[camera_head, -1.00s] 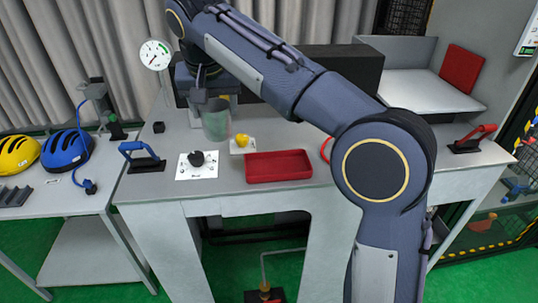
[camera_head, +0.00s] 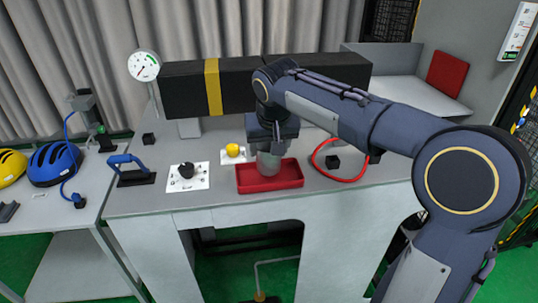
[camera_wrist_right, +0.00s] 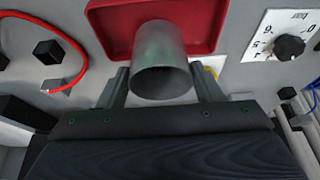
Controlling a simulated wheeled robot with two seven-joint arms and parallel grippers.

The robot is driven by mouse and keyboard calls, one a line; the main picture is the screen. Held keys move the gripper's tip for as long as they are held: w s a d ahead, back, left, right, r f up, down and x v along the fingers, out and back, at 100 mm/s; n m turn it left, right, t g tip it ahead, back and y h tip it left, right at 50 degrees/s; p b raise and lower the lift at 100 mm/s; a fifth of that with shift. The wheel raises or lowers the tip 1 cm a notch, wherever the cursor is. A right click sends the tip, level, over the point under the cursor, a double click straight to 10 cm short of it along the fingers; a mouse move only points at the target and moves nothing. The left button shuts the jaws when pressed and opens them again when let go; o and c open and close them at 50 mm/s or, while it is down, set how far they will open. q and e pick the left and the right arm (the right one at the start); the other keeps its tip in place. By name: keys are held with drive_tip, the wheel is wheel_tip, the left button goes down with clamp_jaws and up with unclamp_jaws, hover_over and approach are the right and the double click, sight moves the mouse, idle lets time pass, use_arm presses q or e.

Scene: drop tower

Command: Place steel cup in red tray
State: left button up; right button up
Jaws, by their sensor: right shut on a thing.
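The steel cup (camera_head: 268,163) is grey and is held at its upper part by my right gripper (camera_head: 272,143), which is shut on it. Whether the cup's base touches the tray floor cannot be told. My left gripper is not in view.
A long black box (camera_head: 240,85) stands behind.

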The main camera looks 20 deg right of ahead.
sight(269, 157)
drive_tip(key=shift+f, duration=1.45)
drive_tip(key=shift+f, duration=0.2)
drive_tip(key=o, duration=1.1)
drive_tip(key=shift+r, duration=0.1)
